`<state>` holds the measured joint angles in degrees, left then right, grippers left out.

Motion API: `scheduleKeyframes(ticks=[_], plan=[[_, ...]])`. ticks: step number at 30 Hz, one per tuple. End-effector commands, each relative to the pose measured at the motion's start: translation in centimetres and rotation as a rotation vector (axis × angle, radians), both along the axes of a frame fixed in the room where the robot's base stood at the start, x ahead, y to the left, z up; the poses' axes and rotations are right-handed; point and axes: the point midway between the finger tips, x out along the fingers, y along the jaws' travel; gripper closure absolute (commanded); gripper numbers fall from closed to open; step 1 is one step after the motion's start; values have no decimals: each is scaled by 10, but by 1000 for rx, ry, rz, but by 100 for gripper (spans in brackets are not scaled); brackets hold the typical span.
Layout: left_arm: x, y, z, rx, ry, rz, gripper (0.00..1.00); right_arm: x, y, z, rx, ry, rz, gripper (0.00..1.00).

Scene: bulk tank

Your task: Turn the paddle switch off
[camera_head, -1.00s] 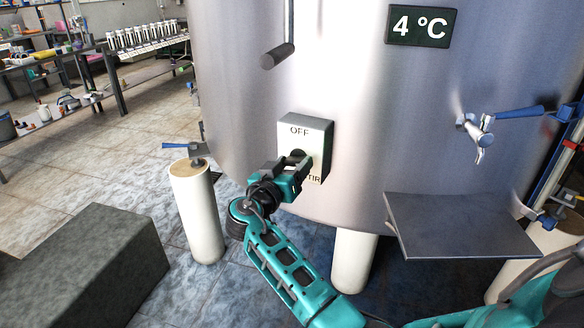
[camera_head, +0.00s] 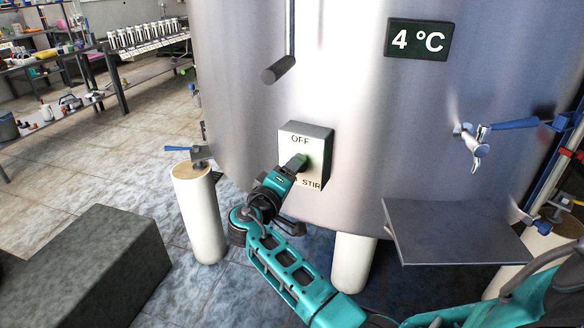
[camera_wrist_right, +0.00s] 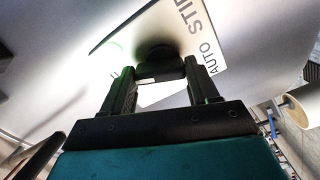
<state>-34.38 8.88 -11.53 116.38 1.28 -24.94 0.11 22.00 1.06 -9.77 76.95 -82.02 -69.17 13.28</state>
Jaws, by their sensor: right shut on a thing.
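The paddle switch is a pale box (camera_head: 316,143) on the front of the steel tank, marked OFF at the top and STIR at the bottom. In the right wrist view its face (camera_wrist_right: 190,18) reads AUTO STIR, partly cut off. My right gripper (camera_head: 297,166) reaches it from the lower left. In the wrist view my right gripper (camera_wrist_right: 160,85) has a finger on each side of the dark paddle (camera_wrist_right: 158,58) and is shut on it. The gripper partly hides the paddle in the head view, so its exact angle is unclear. My left gripper is not in view.
A dark bar handle (camera_head: 280,69) hangs above the switch. A steel shelf (camera_head: 450,235) and a blue-handled tap (camera_head: 473,140) are to the right.

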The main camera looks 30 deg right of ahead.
Motion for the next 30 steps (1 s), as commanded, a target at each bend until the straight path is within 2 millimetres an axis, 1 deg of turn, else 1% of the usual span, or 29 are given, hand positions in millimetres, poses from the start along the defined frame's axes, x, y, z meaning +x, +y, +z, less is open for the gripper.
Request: scheduleKeyframes(ticks=[1,9,15,21,30], plan=[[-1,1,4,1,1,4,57,1,0,4,-23,33,1,71],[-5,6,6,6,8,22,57,2,0,4,-126,205,0,71],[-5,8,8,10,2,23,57,2,0,3,-172,284,1,71],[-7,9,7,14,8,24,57,2,0,2,-196,324,1,71],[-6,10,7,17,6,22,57,2,0,2,-203,335,2,71]])
